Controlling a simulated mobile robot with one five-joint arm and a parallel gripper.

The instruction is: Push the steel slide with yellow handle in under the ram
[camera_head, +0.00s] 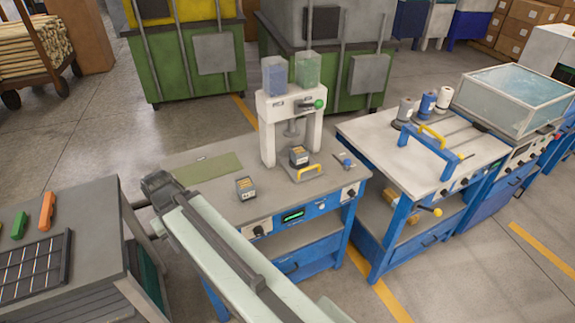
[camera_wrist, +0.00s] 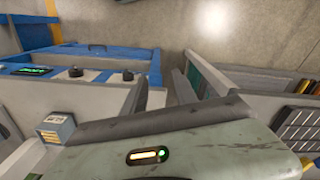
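The steel slide (camera_head: 314,182) with its yellow handle (camera_head: 309,172) sticks out at the front of a white press on the blue bench. A small dark box with an orange label (camera_head: 299,155) stands on the slide. The ram (camera_head: 292,128) is above and behind it, under the press head. The slide is not in the wrist view.
Another small dark box (camera_head: 245,188) stands on the bench top, and a green mat (camera_head: 207,168) lies behind it. A grey bench with a dark rack (camera_head: 35,268) is at left. A blue-legged table with spools (camera_head: 427,103) stands at right. Floor shows between the benches.

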